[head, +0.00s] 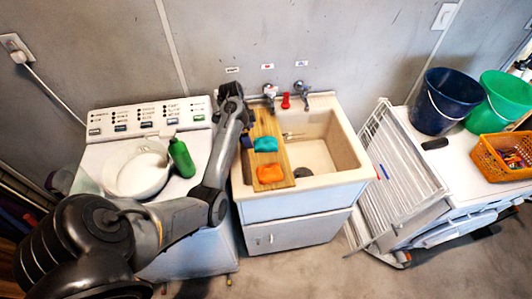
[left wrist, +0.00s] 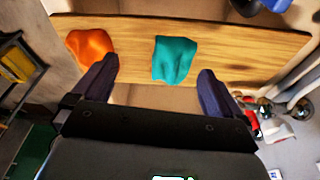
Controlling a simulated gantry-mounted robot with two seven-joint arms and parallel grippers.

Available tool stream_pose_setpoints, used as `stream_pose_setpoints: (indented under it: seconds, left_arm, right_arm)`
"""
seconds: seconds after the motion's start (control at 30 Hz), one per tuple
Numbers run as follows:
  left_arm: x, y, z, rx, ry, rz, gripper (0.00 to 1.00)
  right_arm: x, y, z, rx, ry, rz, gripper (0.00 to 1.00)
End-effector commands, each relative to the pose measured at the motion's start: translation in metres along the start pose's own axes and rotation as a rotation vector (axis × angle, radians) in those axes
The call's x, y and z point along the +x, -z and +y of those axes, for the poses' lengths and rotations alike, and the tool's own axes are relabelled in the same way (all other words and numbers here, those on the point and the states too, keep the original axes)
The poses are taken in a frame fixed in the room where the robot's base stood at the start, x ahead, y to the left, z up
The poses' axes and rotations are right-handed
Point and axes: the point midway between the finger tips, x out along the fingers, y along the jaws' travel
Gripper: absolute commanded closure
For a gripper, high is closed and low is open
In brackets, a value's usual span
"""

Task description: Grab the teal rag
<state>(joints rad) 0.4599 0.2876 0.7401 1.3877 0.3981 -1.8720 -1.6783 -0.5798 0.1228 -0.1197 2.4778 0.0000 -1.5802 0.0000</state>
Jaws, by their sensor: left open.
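The teal rag (head: 266,144) lies crumpled on a wooden board (head: 272,125) across the left side of the sink. In the left wrist view the teal rag (left wrist: 174,60) is fully visible, near the middle of the board (left wrist: 235,55). My left gripper (left wrist: 158,69) is open and empty. Its two dark fingers appear on either side of the rag in that view, without visible contact; the height between them and the rag is hard to tell. In the head view my left arm reaches over the washer to the board's left side. My right gripper is not in view.
An orange rag (head: 270,173) lies at the board's near end, close to one finger in the wrist view. Taps (head: 301,88) stand behind the sink (head: 345,150). A green bottle (head: 182,158) stands on the washer.

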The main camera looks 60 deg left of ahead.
Motion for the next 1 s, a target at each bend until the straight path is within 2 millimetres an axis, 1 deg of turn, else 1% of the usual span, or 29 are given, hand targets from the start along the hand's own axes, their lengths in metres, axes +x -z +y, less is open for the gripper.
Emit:
stream_pose_setpoints:
  seconds: [0.03,0.13,0.27,0.37,0.6,0.7,0.87,1.0]
  left_arm:
    - [0.003,0.007,-0.01,-0.013,0.005,0.047,0.0]
    - [-0.003,0.017,-0.021,-0.028,0.009,0.106,0.0]
    - [-0.006,0.025,-0.029,-0.039,0.011,0.149,0.0]
    - [0.003,0.029,-0.03,-0.043,0.008,0.159,0.0]
    - [0.033,0.034,-0.031,-0.042,0.011,0.159,0.0]
    - [0.04,0.035,-0.031,-0.042,0.012,0.158,0.0]
    - [0.047,0.037,-0.031,-0.042,0.011,0.158,0.0]
    - [0.062,0.04,-0.031,-0.042,0.01,0.158,0.0]
  right_arm:
    - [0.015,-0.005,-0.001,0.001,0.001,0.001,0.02]
    - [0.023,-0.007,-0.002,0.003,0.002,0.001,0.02]
    - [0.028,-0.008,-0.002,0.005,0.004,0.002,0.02]
    - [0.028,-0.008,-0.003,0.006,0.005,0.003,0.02]
    - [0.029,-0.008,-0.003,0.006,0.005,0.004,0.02]
    - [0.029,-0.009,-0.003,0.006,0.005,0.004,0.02]
    - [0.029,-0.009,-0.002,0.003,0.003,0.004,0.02]
    - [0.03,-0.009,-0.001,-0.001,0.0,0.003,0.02]
